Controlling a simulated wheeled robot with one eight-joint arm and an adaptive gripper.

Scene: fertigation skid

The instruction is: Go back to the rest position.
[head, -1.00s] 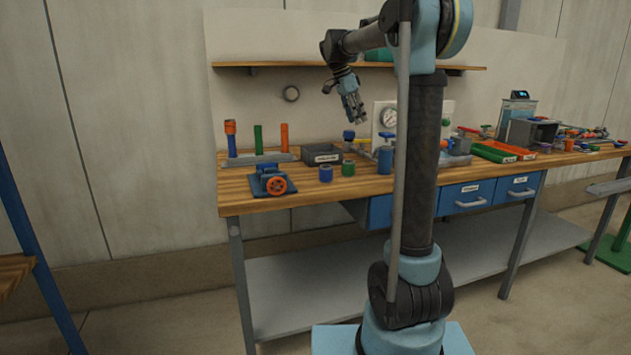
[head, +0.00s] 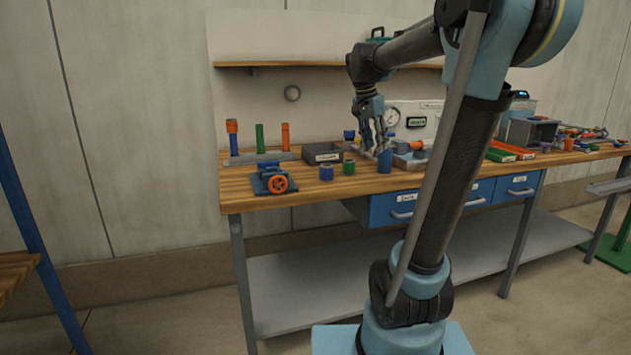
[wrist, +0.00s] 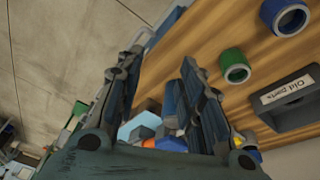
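My gripper (head: 376,148) hangs over the front part of the workbench (head: 300,196), in front of the gauge board, fingers pointing down. In the wrist view my gripper (wrist: 158,75) has its two fingers well apart, with nothing clearly held between them. A blue cylinder (head: 385,162) stands on the bench right beside the fingertips in the head view; I cannot tell whether they touch. My arm is bent, with its elbow high at the upper right.
A green ring (head: 349,167), a blue ring (head: 326,173) and a blue block with an orange handwheel (head: 278,184) lie near the front edge. A dark labelled bin (head: 322,153) stands behind them. A wooden shelf (head: 300,64) runs above. Open floor lies left of the bench.

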